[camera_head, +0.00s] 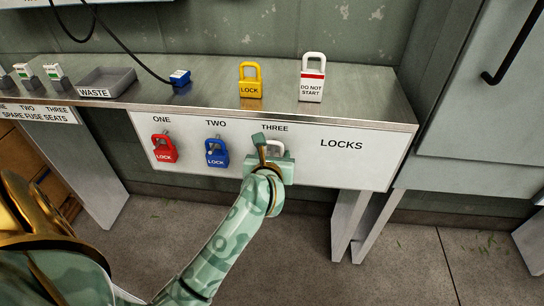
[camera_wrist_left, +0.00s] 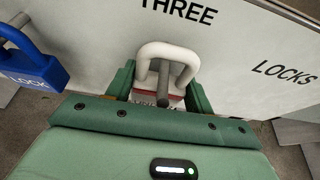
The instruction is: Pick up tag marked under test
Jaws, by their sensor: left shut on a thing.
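A white padlock-shaped tag (camera_head: 276,148) with a red band is at the spot under THREE on the locks panel. In the left wrist view, its white shackle (camera_wrist_left: 168,50) loops around a grey peg (camera_wrist_left: 163,86). Most of its lettering is hidden, so I cannot read its mark. My left gripper (camera_head: 268,160) is shut on the tag's body, with one green finger on each side in the left wrist view (camera_wrist_left: 162,92). A similar white tag reading DO NOT START (camera_head: 312,86) stands on the shelf above. My right gripper is not in view.
A red lock (camera_head: 164,150) and a blue lock (camera_head: 215,153) hang under ONE and TWO, left of my gripper. A yellow lock (camera_head: 250,86), a blue plug (camera_head: 180,78) with a black cable, and a waste tray (camera_head: 108,80) are on the shelf (camera_head: 215,100).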

